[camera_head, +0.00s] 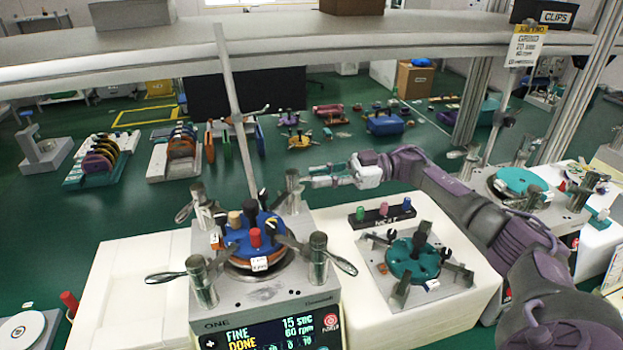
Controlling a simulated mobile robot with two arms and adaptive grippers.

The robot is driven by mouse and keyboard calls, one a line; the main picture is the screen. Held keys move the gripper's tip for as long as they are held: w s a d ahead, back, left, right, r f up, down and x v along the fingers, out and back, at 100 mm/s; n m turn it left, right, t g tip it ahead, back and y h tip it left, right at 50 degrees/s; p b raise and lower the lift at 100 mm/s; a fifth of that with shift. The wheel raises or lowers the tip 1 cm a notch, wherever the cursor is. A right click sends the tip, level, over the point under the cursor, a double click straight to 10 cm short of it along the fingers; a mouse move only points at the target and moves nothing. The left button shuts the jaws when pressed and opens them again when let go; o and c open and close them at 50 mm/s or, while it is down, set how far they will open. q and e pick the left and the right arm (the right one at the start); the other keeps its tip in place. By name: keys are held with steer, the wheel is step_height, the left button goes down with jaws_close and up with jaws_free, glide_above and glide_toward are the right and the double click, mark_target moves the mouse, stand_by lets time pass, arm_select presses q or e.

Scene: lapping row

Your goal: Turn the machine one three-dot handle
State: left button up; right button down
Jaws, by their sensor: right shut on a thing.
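Machine one (225,312), marked ONE, stands left of centre with a lit screen reading FINE, DONE, 15 sec, 60 rpm. Metal posts with lever handles stand around its blue-topped round work (262,238). The back right post (293,190) has its handle toward my right gripper (318,182). My right gripper comes in from the right and is shut on that handle, which it mostly hides. The dots on the handles are too small to read. Other handles point left (165,277) and right (342,264) at the front. My left gripper is out of view.
A teal-topped fixture (414,258) stands on a white block right of machine one, with a dark rack (382,214) of coloured pegs behind it. A thin upright pole (236,110) rises behind machine one. A grey beam (300,38) crosses above. Another machine (522,180) stands at right.

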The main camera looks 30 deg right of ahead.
steer(key=shift+g, duration=0.3)
steer(key=c, duration=1.1)
jaws_free()
steer(key=shift+w, duration=0.1)
step_height(320, 180, up, 10)
steer(key=shift+f, duration=0.1)
